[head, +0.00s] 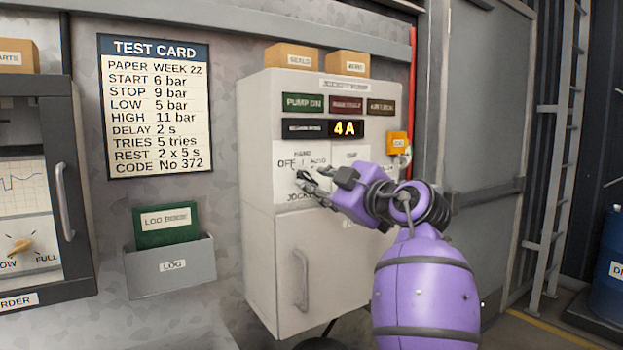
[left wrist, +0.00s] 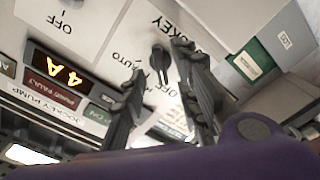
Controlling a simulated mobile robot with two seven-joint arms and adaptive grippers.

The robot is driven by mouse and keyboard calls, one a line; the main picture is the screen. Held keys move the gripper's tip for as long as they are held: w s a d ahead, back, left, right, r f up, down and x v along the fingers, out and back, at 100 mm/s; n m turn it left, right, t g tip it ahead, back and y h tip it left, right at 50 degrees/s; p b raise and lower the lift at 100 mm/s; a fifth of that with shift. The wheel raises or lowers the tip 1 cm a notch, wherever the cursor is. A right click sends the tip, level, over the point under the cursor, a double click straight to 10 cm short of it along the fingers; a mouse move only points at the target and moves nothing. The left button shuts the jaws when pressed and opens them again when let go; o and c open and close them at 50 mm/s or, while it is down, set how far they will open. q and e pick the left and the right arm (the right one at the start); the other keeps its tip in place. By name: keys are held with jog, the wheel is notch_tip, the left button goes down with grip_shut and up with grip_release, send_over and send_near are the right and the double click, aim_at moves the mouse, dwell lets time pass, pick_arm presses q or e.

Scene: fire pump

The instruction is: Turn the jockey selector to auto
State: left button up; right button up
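The jockey selector is a small dark knob on a white panel marked HAND, OFF, AUTO and JOCKEY. In the left wrist view the knob (left wrist: 160,62) shows upside down, its narrow end towards the OFF mark; AUTO is to its left there. My left gripper (left wrist: 159,61) is open, its dark fingers on either side of the knob with visible gaps. I cannot tell how deep the knob sits between the tips. In the head view my left gripper (head: 310,182) is in front of the panel, its fingers covering most of the knob. My right gripper is not in view.
The grey cabinet (head: 257,110) carries an orange "4A" display (head: 345,128) above the selector. A second white panel (head: 350,155) stands to its right. A log holder (head: 170,267) and test card (head: 155,105) are on the left wall.

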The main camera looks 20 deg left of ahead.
aim_at(312, 180)
pick_arm(q)
jog(key=shift+x, duration=1.85)
grip_shut()
